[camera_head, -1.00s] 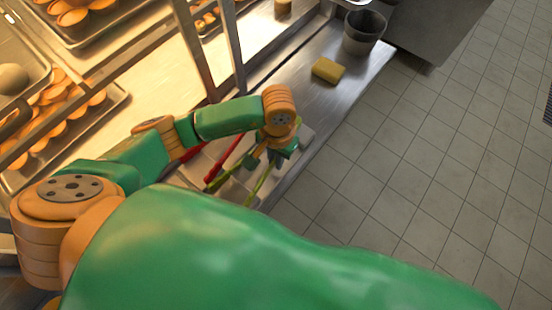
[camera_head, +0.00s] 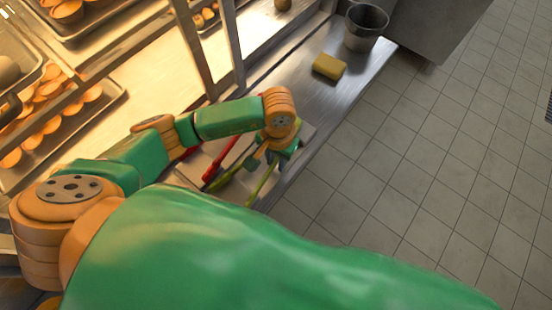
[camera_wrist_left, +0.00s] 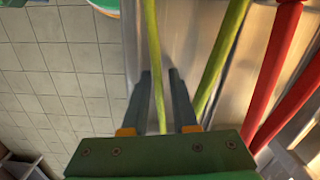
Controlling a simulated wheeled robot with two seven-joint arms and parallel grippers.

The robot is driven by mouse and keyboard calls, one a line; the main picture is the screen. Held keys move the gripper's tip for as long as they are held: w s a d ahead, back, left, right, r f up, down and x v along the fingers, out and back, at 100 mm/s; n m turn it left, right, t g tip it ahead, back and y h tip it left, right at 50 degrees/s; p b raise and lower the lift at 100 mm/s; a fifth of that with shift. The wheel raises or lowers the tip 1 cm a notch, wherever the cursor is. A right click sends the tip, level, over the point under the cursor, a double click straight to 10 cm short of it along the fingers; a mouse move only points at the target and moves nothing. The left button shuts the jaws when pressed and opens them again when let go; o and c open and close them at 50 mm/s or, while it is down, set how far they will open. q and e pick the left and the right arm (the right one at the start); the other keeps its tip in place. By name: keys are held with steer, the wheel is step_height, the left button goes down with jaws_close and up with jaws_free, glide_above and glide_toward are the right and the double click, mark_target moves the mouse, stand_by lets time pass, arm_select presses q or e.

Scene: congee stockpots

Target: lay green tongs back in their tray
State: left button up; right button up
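The green tongs (camera_head: 262,184) show as two spread arms under my left gripper (camera_head: 268,158), over a pale shallow tray (camera_head: 307,131) on the steel counter. In the left wrist view one green tong arm (camera_wrist_left: 153,50) runs between the two fingers of my left gripper (camera_wrist_left: 159,74), with a gap visible beside it. The fingers are apart. The other green arm lies to the right, outside the fingers. Red tongs (camera_head: 218,164) lie beside the green ones, and also at the right in the left wrist view (camera_wrist_left: 273,70). My wrist hides part of the tray. My right gripper is not in view.
A yellow sponge (camera_head: 329,66) and a grey metal bucket (camera_head: 365,26) stand farther along the counter (camera_head: 300,95). A steel rack post (camera_head: 192,45) rises near my left forearm. Trays of food (camera_head: 50,130) fill the left. Tiled floor (camera_head: 430,170) is clear at right.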

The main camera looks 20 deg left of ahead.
mark_target(277, 158)
arm_select(q)
steer(key=shift+o, duration=0.5)
steer(key=shift+r, duration=0.1)
step_height(277, 158, up, 2)
steer(key=shift+p, duration=1.15)
step_height(277, 158, up, 11)
steer(key=shift+w, duration=0.2)
